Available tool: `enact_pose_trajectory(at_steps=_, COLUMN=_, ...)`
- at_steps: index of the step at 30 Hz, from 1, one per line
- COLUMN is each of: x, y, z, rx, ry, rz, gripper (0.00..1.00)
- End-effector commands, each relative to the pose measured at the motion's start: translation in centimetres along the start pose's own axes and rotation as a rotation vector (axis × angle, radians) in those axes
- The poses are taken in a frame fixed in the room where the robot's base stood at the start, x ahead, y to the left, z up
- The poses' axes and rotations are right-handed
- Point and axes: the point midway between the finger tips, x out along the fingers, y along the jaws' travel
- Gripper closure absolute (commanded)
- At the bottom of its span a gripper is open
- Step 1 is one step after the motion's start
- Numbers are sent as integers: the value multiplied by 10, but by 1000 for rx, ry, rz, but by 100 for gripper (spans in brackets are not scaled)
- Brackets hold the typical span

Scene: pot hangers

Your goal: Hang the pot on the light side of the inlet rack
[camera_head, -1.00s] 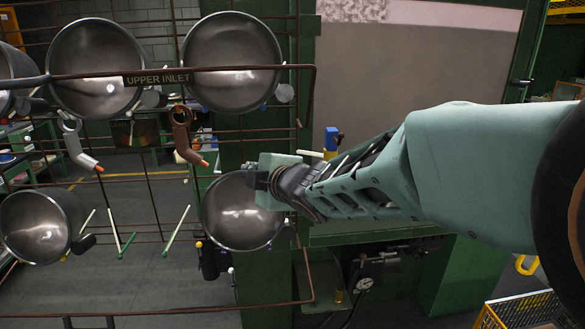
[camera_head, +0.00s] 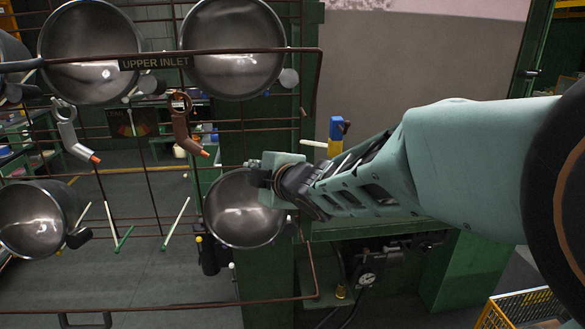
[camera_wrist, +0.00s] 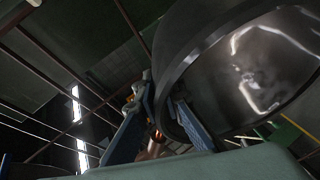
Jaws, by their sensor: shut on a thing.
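The held pot (camera_head: 240,218) is round, steel and shiny, in the lower middle of the head view, with its open mouth toward the camera. My gripper (camera_head: 262,176) is shut on its upper right edge. In the wrist view the pot (camera_wrist: 245,75) fills the upper right, and the fingers of my gripper (camera_wrist: 160,118) meet its near edge. The inlet rack (camera_head: 318,90) is a brown wire frame with an "UPPER INLET" sign (camera_head: 155,62). A light grey hook-shaped piece (camera_head: 73,135) and a brown one (camera_head: 186,122), both orange-tipped, show on it.
Two large pots (camera_head: 92,50) (camera_head: 232,48) are at the rack's top, and another pot (camera_head: 35,218) is at lower left. Green-and-white pegs (camera_head: 118,228) (camera_head: 177,222) stand between the lower pots. A green machine frame (camera_head: 270,275) is behind the held pot.

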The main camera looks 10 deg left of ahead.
Motion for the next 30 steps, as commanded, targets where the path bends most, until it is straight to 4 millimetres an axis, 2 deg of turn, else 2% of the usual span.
enact_pose_trajectory(at_steps=12, x=0, y=-2, z=0, rx=0, ry=3, rz=5, gripper=100)
enact_pose_trajectory(at_steps=13, x=0, y=-2, z=0, rx=0, ry=3, rz=6, gripper=92)
enact_pose_trajectory(at_steps=18, x=0, y=-2, z=0, rx=0, ry=2, rz=4, gripper=73)
enact_pose_trajectory(at_steps=30, x=-4, y=-5, z=1, rx=0, ry=-1, rz=-2, gripper=72)
